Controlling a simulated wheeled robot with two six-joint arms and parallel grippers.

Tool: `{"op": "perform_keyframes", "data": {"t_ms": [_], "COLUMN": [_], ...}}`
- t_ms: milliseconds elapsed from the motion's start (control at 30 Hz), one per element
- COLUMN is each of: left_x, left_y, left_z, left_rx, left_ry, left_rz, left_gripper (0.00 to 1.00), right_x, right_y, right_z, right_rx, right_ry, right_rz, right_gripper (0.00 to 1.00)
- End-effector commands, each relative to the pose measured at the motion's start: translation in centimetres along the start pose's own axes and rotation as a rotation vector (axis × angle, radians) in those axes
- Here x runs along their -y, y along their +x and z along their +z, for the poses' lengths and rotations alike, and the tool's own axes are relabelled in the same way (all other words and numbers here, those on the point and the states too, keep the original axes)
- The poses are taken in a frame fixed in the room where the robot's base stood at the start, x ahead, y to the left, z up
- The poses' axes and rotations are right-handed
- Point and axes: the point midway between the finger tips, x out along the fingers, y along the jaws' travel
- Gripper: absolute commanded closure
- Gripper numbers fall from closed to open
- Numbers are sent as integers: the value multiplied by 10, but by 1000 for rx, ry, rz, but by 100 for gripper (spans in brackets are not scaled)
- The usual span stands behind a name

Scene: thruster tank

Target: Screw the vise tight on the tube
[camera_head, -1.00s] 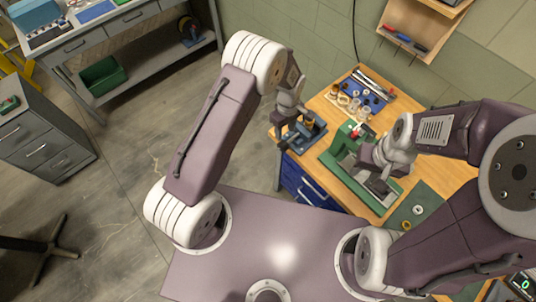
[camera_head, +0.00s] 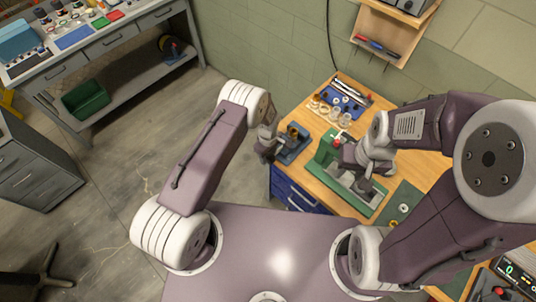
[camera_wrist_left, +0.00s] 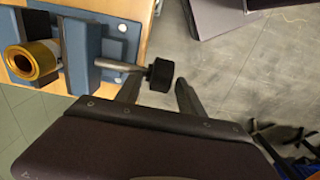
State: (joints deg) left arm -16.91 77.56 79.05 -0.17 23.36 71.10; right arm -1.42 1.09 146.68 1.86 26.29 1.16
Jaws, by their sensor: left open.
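The blue vise (camera_head: 291,146) is fixed at the left edge of the wooden bench. It also shows in the left wrist view (camera_wrist_left: 84,50), with a gold, ring-ended tube (camera_wrist_left: 34,62) at its jaws. A steel screw with a black knob (camera_wrist_left: 160,75) sticks out of the vise toward my left gripper (camera_wrist_left: 158,92). The left gripper is open, its two fingers on either side of the knob's near end; I cannot tell whether they touch it. In the head view the left gripper (camera_head: 267,154) is left of the vise. My right gripper (camera_head: 366,184) is over a green fixture, its fingers unclear.
The green fixture (camera_head: 325,178) stands on the bench right of the vise. A blue mat (camera_head: 345,95) with rings and tools lies behind. Blue drawers (camera_head: 298,192) are under the bench. A grey workbench (camera_head: 110,40) stands far left, with open floor between.

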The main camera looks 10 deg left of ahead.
Motion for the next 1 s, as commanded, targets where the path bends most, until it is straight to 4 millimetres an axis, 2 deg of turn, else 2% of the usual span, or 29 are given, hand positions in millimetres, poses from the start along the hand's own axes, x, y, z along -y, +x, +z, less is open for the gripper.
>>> {"op": "perform_keyframes", "data": {"t_ms": [100, 200, 267, 467, 667, 767, 867, 1000], "left_x": [0, 0, 1, 2, 2, 2, 2, 1], "left_y": [0, 0, 0, 1, 5, 8, 12, 17], "left_z": [0, 0, 0, 1, 3, 4, 5, 7], "left_rx": [0, 0, 1, -3, -58, -113, -179, -278], "left_ry": [0, 0, 0, 1, 5, 9, 9, 7], "left_rz": [0, -1, -2, -5, -7, -7, -6, -3], "left_gripper": [57, 85, 100, 100, 100, 100, 100, 100], "right_x": [0, 0, 0, 0, 0, -1, -1, -2], "right_y": [0, 0, 0, 2, 18, 35, 62, 110], "right_z": [0, 0, 0, 0, 2, 4, 6, 11], "right_rx": [0, 0, 0, 0, 0, 0, 0, 0], "right_ry": [0, 0, 0, 0, 0, 0, 0, 0], "right_rz": [0, 0, 0, 0, 0, 0, 0, 0], "right_gripper": [61, 61, 61, 61, 61, 61, 61, 61]}}
